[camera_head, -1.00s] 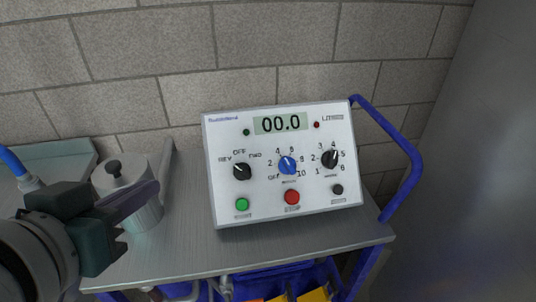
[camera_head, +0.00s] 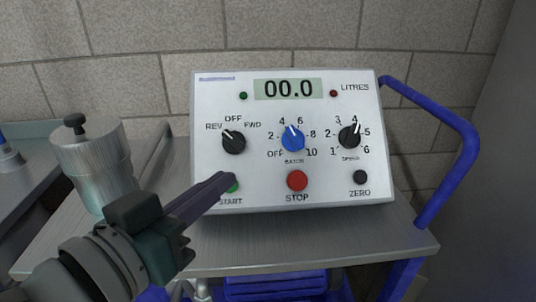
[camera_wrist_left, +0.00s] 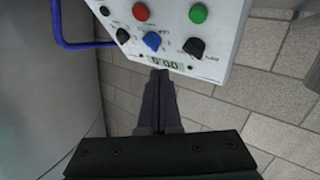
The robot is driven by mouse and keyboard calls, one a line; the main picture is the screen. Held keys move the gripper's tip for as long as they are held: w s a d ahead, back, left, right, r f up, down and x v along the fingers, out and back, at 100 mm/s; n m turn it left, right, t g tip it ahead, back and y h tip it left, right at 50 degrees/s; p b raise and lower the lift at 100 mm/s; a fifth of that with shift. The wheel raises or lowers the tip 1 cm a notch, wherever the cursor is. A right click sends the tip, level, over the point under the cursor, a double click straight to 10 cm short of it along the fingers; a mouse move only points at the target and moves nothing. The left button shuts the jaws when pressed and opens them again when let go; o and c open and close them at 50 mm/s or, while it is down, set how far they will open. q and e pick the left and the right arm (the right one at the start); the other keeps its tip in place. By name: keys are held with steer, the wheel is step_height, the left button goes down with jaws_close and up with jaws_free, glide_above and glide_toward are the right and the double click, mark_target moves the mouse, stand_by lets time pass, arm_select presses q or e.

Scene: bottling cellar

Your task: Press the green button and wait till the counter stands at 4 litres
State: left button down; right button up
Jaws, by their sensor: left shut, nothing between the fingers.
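The white control panel (camera_head: 330,190) stands on the metal cart top. Its counter (camera_head: 288,88) reads 00.0 litres. The green START button (camera_head: 233,187) at the panel's lower left is partly covered by my left gripper (camera_head: 228,180) in the head view. The green button also shows in the left wrist view (camera_wrist_left: 198,13). My left gripper is shut and empty, its tips in front of the panel; I cannot tell if they touch it. The red STOP button (camera_head: 297,181) is to the right. My right gripper is not in view.
A metal canister with a black knob (camera_head: 95,165) stands left of the panel. A blue cart handle (camera_head: 455,130) curves up at the right. The selector knob (camera_head: 233,142), blue batch knob (camera_head: 292,140), speed knob (camera_head: 350,137) and ZERO button (camera_head: 360,177) sit on the panel.

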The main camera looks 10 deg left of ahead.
arm_select(q)
steer(key=w+a+f+b, duration=0.2)
steer(key=w+f+b, duration=0.4)
steer(key=b, duration=0.1)
steer(key=shift+w, duration=0.15)
stand_by(0.3)
stand_by(1.9)
steer(key=shift+w+f+b, duration=0.25)
steer(key=shift+w+b, duration=0.05)
